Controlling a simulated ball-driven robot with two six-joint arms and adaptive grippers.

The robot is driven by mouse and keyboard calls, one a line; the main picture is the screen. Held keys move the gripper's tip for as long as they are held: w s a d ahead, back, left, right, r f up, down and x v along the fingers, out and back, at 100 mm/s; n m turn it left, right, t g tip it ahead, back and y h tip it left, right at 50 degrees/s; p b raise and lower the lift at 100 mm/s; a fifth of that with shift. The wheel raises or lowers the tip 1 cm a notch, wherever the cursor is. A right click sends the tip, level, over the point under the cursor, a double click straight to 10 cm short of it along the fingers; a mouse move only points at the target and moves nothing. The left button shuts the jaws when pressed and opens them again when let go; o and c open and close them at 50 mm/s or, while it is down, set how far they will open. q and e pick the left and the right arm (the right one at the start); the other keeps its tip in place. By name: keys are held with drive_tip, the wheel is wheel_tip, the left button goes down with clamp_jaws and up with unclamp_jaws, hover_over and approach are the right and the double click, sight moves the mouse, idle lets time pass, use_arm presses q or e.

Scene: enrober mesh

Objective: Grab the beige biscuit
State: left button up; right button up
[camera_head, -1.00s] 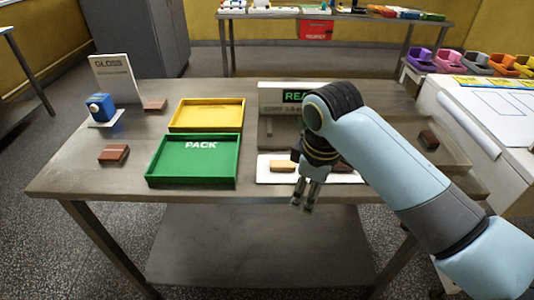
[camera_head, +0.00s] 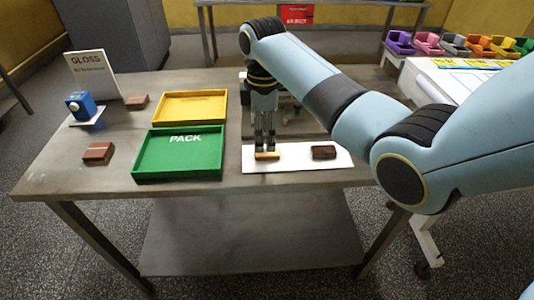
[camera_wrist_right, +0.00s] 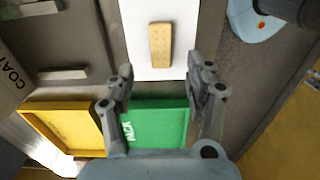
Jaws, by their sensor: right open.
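The beige biscuit (camera_head: 267,156) lies on the white board (camera_head: 293,167) at the table's front edge. It also shows in the right wrist view (camera_wrist_right: 160,45) as an oblong with small dots, beyond my fingertips and roughly centred between them. My right gripper (camera_head: 265,146) points down just over the biscuit in the head view, its fingers partly covering the far side. In the wrist view the right gripper (camera_wrist_right: 163,80) is open with nothing between its fingers. My left gripper is in neither view.
A dark brown biscuit (camera_head: 323,152) lies on the same board to the right. A green PACK tray (camera_head: 137,170) and a yellow tray (camera_head: 190,93) stand to the left. Farther left are brown blocks (camera_head: 98,152), a blue device (camera_head: 79,104) and a GLOSS sign (camera_head: 91,75).

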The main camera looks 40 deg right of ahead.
sight(267, 155)
wheel_tip(267, 155, down, 5)
drive_tip(key=shift+a+f, duration=0.1)
drive_tip(key=shift+a, duration=0.05)
drive_tip(key=c, duration=0.9)
drive_tip(key=shift+c, duration=0.2)
drive_tip(key=shift+r, duration=0.2)
